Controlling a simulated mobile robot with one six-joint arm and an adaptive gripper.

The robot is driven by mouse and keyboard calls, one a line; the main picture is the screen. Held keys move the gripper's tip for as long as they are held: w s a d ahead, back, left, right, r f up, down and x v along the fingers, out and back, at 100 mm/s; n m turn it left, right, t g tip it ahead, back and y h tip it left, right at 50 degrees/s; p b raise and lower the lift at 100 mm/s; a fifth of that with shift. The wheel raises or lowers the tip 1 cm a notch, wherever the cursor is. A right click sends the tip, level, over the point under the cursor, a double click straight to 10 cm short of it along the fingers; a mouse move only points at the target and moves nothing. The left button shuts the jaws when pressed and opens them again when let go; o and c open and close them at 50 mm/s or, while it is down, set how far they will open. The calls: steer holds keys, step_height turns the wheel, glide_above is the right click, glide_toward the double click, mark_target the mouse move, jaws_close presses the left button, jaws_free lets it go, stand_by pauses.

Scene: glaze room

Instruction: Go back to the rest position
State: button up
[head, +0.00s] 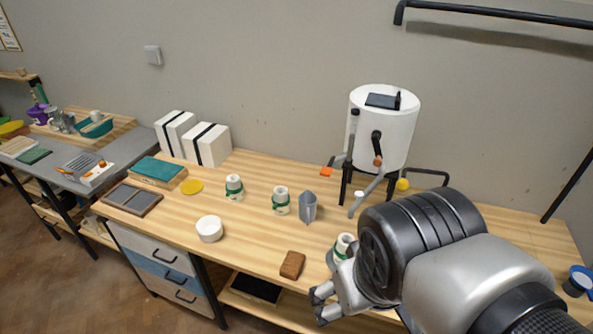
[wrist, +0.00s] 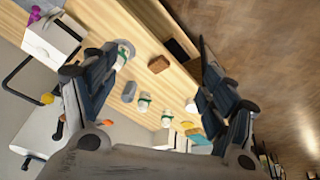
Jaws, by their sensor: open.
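My gripper (head: 325,301) is at the front edge of the wooden bench, low in the middle of the head view. In the wrist view my gripper (wrist: 158,52) has its two dark fingers wide apart, with nothing held between them. A white jar with a green band (head: 343,245) stands just behind the gripper in the head view, partly hidden by my arm. In the wrist view this jar (wrist: 124,52) shows beside the left fingertip; I cannot tell if they touch. A brown block (head: 292,264) lies left of the gripper, apart from it.
Two more green-banded jars (head: 234,187) (head: 280,200), a grey pitcher (head: 308,207) and a white round pot (head: 209,228) stand on the bench (head: 255,240). A white drum (head: 383,130) on black legs stands behind. A blue cup (head: 578,280) is at the far right.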

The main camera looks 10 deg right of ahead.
steer(key=shift+s+a+r+m+t+y, duration=0.2)
steer(key=shift+a+r+m+t+y, duration=0.15)
steer(key=shift+a+t, duration=0.2)
steer(key=shift+f, duration=0.1)
steer(key=shift+a+f+b, duration=0.1)
steer(key=shift+f+b, duration=0.75)
steer(key=shift+b, duration=0.1)
